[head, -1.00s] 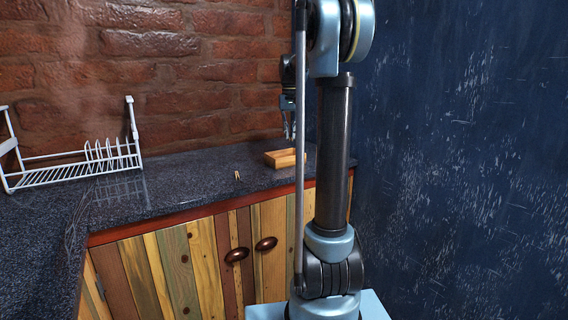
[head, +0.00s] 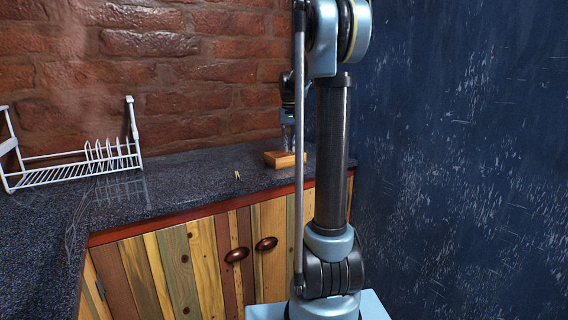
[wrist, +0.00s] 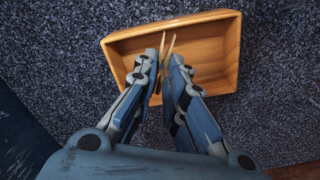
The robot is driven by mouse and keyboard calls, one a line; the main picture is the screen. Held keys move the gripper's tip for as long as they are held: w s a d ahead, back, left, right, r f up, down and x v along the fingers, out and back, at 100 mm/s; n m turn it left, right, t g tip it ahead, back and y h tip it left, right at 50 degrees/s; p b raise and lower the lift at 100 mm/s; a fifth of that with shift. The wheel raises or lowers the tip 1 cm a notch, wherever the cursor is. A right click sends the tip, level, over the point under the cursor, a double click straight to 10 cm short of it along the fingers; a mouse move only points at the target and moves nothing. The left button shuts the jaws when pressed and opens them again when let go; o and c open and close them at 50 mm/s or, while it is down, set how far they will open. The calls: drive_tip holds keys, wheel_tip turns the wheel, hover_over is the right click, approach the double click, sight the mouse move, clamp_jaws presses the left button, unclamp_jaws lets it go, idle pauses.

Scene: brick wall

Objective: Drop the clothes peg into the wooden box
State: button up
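The wooden box (wrist: 228,52) is a shallow, open orange-brown tray on the dark speckled counter; in the head view it stands near the back right (head: 271,160), partly behind my arm. My gripper (wrist: 165,60) points down over the box, its fingers close together. Between the fingertips are two thin tan strips, which look like the prongs of a clothes peg (wrist: 171,42), above the box floor. In the head view my gripper (head: 288,143) is small and the held peg cannot be made out there.
A similar small tan peg-shaped thing (head: 237,175) is on the counter left of the box. A white dish rack (head: 75,172) stands farther left. A brick wall (head: 190,80) is behind and a dark blue wall (head: 460,150) to the right. Counter around the box is clear.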

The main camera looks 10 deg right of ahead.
drive_tip(key=o, duration=0.3)
wheel_tip(320, 180, up, 12)
idle(0.7)
drive_tip(key=shift+f, duration=0.1)
drive_tip(key=s+a+f+t, duration=0.1)
drive_tip(key=s+f, duration=0.5)
drive_tip(key=s, duration=0.5)
drive_tip(key=s+f, duration=0.5)
drive_tip(key=s, duration=0.6)
drive_tip(key=s+f+t, duration=0.1)
drive_tip(key=s+f, duration=1.6)
drive_tip(key=f, duration=0.2)
drive_tip(key=shift+a+f+n, duration=0.15)
drive_tip(key=shift+f+n, duration=0.1)
drive_tip(key=shift+n, duration=0.15)
